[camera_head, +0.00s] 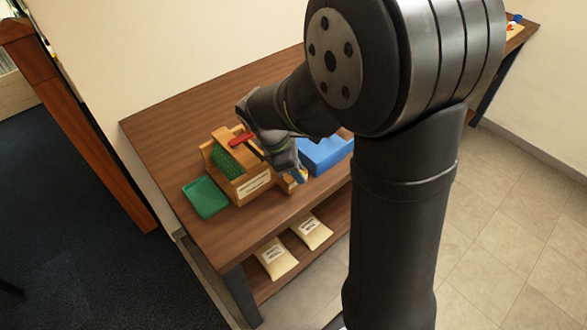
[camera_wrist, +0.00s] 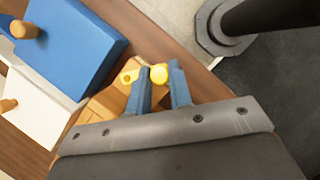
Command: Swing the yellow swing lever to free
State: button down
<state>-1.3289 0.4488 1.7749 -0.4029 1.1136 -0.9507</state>
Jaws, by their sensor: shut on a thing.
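The yellow swing lever (camera_wrist: 130,76) shows in the wrist view as a flat arm with a hole and a round knob (camera_wrist: 158,74). My gripper (camera_wrist: 160,76) has its two blue fingers on either side of the knob and is shut on it. The lever sits at the end of the wooden fixture (camera_wrist: 104,104). In the head view my gripper (camera_head: 300,177) reaches down at the right end of the labelled wooden fixture (camera_head: 252,188), and mostly hides the lever there.
A red handle (camera_head: 241,139) and a green block (camera_head: 228,163) are on the fixture. A green tray (camera_head: 205,198) lies to its left, a blue block (camera_head: 325,154) to its right. Cream bags (camera_head: 277,258) lie on the lower shelf. The bench front (camera_head: 215,232) is clear.

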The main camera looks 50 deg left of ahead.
jog(key=shift+w+d+n, duration=0.15)
jog(key=shift+w+n, duration=0.05)
jog(key=shift+n, duration=0.5)
jog(key=c, duration=1.3)
grip_release()
jog(key=v, duration=1.7)
jog(key=shift+s+d+r, duration=0.25)
jog(key=shift+d, duration=0.1)
jog(key=x, duration=1.7)
jog(key=shift+w+a+f, duration=0.25)
jog(key=shift+w+a, duration=0.05)
